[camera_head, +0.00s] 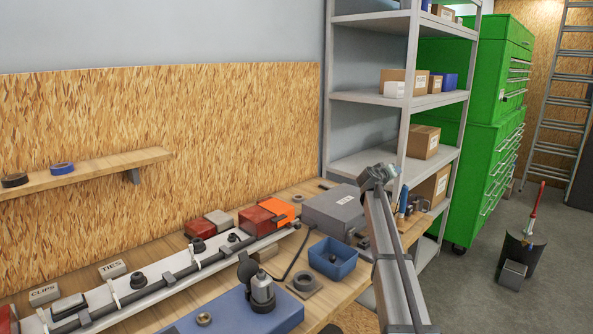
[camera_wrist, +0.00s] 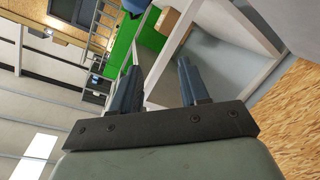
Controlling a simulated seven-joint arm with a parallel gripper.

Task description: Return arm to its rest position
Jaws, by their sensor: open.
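My arm (camera_head: 395,260) rises from the lower right of the head view, with its bent upper joint in front of the metal shelf rack and the right end of the workbench (camera_head: 345,287). My gripper (camera_wrist: 159,68) shows in the wrist view with its two blue-grey fingers apart. I see nothing held between the fingers. Behind them the wrist view shows the shelf rack and a green cabinet, tilted. In the head view I cannot clearly make out the gripper's fingers beside the arm.
The bench holds a white rail with a dark cable (camera_head: 150,295), a blue bin (camera_head: 332,260), a grey box (camera_head: 335,208) and red and orange blocks. The shelf rack (camera_head: 365,98) and green cabinet (camera_head: 480,120) stand behind. Floor at right is mostly open around a black bin (camera_head: 521,255).

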